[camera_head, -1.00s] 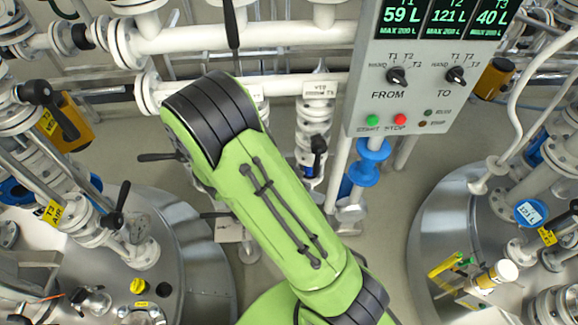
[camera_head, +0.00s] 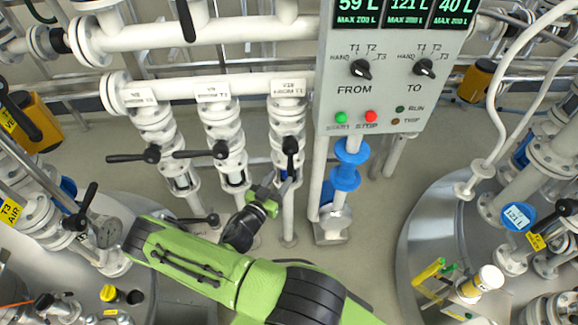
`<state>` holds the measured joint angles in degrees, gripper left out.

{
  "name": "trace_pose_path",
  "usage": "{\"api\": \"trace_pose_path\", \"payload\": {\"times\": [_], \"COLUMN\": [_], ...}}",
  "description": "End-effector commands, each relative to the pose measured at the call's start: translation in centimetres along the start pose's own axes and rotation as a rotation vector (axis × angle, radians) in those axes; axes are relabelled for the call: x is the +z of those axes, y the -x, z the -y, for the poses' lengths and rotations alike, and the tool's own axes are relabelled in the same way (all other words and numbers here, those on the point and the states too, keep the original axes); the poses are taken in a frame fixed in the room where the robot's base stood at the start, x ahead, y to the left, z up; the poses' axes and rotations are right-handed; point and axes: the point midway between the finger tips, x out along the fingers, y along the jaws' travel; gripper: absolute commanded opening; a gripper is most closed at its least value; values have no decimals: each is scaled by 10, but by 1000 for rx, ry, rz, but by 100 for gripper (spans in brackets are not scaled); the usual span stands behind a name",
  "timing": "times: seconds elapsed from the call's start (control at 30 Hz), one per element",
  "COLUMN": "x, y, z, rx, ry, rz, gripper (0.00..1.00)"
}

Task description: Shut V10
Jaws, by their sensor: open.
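V10 (camera_head: 288,140) is the rightmost of three white valves hanging from the horizontal pipe, under a small label (camera_head: 288,87) that is hard to read. Its black lever (camera_head: 290,157) points down, in line with the vertical pipe. My gripper (camera_head: 279,187) is open, just below and slightly left of the lever's lower end. It is small and partly hidden by my wrist, so I cannot tell whether its fingers touch the lever or the pipe.
V9 (camera_head: 222,128) and V8 (camera_head: 155,125) are to the left, their black levers crosswise. The control panel (camera_head: 400,80) and a blue-flanged pipe (camera_head: 347,165) stand close on the right. Steel tanks (camera_head: 430,215) are on both sides.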

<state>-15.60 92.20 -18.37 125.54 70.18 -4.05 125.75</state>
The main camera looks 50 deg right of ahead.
Motion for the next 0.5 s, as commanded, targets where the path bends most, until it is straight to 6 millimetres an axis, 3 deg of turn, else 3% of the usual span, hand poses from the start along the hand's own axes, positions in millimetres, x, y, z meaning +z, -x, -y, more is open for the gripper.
{"api": "trace_pose_path", "payload": {"times": [0.2,0.33,0.5], "x": [1,1,0], "y": [-52,-69,-75], "z": [-1,0,0], "rx": [4,3,0], "ry": [-2,-2,0], "rz": [-1,0,1], "gripper": [46,46,46]}}
